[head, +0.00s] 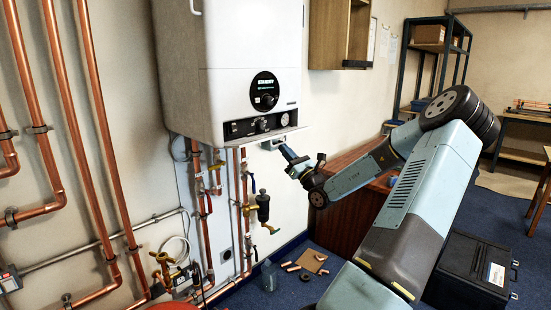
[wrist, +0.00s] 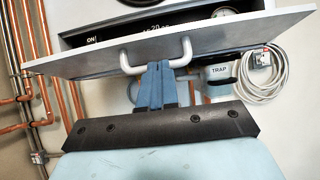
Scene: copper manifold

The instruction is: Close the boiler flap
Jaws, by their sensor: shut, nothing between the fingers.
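The white boiler (head: 245,60) hangs on the wall in the head view. Its flap (head: 292,131) stands open at the bottom, jutting outward below the control panel (head: 262,123). In the wrist view the flap (wrist: 230,37) crosses the top of the picture, with a white U-shaped handle (wrist: 125,62) on its underside. My gripper (head: 284,148) is below the flap's front. In the wrist view its blue fingers (wrist: 157,68) are together and empty, pointing up at the flap between the handle's legs. Whether the fingertips touch the flap or handle cannot be told.
Copper pipes (head: 75,120) run up the wall at left. Valves and a dark fitting (head: 263,205) hang below the boiler. A wooden counter (head: 350,185) stands behind my arm. A coiled white hose (wrist: 270,75) and a TRAP-labelled part (wrist: 220,73) show beyond the flap.

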